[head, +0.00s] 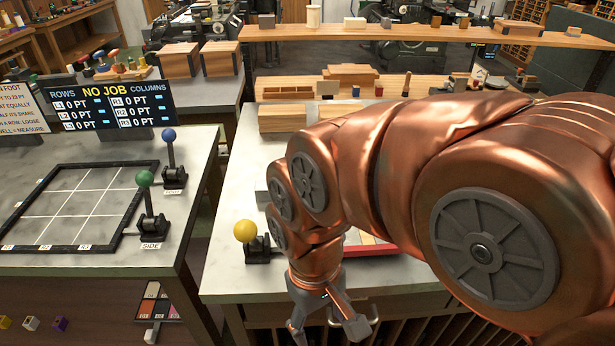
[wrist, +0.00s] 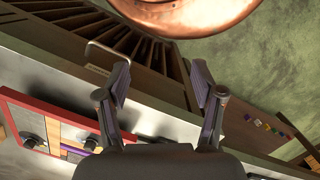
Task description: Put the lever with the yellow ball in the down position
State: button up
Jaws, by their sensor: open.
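The lever with the yellow ball (head: 245,231) stands on the near left part of the pale bench top in the head view. Its dark base (head: 262,250) is just right of the ball, and the ball sits up and to the left of it. My gripper (head: 330,325) is open and empty, to the right of the lever and nearer the bench's front edge. In the wrist view my gripper (wrist: 162,95) has its two fingers spread with nothing between them. The lever cannot be made out in the wrist view.
Levers with a green ball (head: 145,179) and a blue ball (head: 169,134) stand on the left table beside a black grid frame (head: 75,248). A red-edged panel (wrist: 45,125) lies on the bench near my gripper. A metal handle (wrist: 105,52) projects from the bench front.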

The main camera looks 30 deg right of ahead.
aim_at(245, 231)
jog(key=u, duration=0.2)
jog(key=k, duration=0.8)
jog(key=u, duration=0.7)
jog(key=k, duration=0.4)
jog(key=i, duration=0.35)
jog(key=u, duration=0.05)
